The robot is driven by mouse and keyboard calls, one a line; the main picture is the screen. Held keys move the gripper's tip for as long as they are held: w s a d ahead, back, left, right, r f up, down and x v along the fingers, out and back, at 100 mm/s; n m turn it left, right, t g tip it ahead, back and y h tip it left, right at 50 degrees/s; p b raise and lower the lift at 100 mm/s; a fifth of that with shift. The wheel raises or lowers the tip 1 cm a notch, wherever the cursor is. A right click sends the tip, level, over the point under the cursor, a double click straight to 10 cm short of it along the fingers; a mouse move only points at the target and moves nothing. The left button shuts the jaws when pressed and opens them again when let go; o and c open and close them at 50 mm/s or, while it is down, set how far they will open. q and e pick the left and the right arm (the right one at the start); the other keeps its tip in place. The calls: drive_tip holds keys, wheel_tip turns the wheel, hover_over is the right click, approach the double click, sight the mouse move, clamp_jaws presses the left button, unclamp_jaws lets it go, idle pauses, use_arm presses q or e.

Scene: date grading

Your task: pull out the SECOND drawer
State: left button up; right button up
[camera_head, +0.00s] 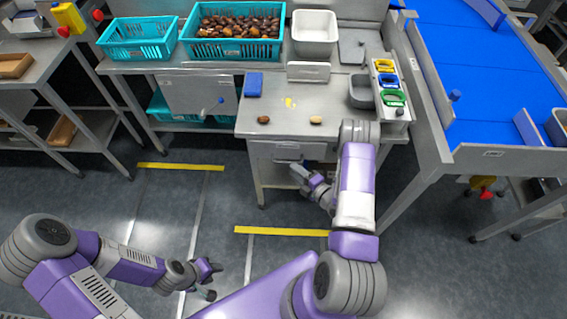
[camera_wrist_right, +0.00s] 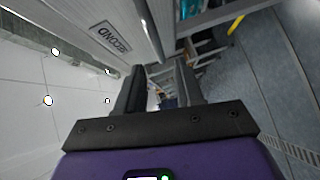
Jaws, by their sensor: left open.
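The drawer unit is under the grey worktable; a drawer front (camera_head: 268,150) shows just below the tabletop in the head view. My left gripper (camera_head: 213,281) is open and empty above the floor, far from the drawers.
The worktable (camera_head: 335,90) holds two loose dates, a blue block (camera_head: 253,85), a white bin (camera_head: 315,32) and a rack of coloured cups (camera_head: 389,85). A teal crate of dates (camera_head: 236,48) stands behind. A blue conveyor (camera_head: 480,70) is at the right. The floor before the drawers is open.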

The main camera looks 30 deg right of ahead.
sight(283, 162)
drive_tip(key=b+x, duration=0.1)
drive_tip(key=x, duration=0.6)
drive_tip(key=shift+c, duration=0.3)
clamp_jaws()
